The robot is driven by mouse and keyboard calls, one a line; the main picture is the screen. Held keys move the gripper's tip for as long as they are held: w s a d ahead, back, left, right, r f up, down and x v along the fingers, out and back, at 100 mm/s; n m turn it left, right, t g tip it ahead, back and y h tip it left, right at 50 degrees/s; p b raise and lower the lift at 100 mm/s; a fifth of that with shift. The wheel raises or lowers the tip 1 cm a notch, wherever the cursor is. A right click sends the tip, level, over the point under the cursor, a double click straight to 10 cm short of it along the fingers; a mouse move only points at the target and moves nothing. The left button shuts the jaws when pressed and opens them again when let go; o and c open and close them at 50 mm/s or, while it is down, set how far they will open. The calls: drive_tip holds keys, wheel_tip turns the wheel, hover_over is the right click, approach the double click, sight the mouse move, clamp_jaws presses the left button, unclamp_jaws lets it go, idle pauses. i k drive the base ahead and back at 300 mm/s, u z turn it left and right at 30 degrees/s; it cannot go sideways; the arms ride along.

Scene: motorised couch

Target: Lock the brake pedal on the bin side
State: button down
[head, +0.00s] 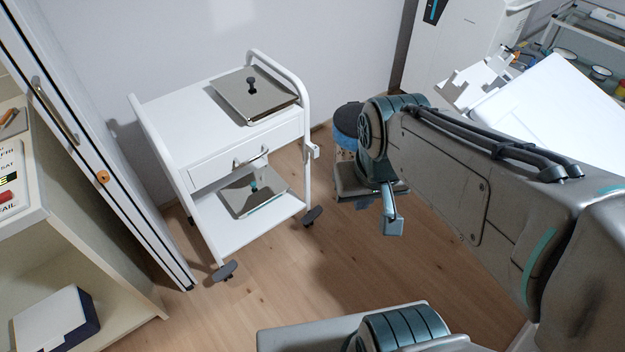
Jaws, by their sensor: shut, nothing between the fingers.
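In the head view a white trolley (243,133) stands against the wall. A dark grey brake pedal (312,216) is at its front right foot, on the side nearer the bin. A similar pedal (225,271) is at its front left foot. I cannot tell whether either is locked. The bin (347,117), with a dark top and blue below, is mostly hidden behind my arm. My gripper (393,226) points down, shut and empty, to the right of the bin-side pedal in the picture and apart from it.
An open door (85,135) and shelf unit (22,215) stand at left. A white couch part (560,105) is at right. Wooden floor (270,282) before the trolley is clear.

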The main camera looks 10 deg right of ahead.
sight(312, 214)
drive_tip(key=z, duration=0.5)
drive_tip(key=i, duration=1.55)
drive_tip(key=u, duration=0.85)
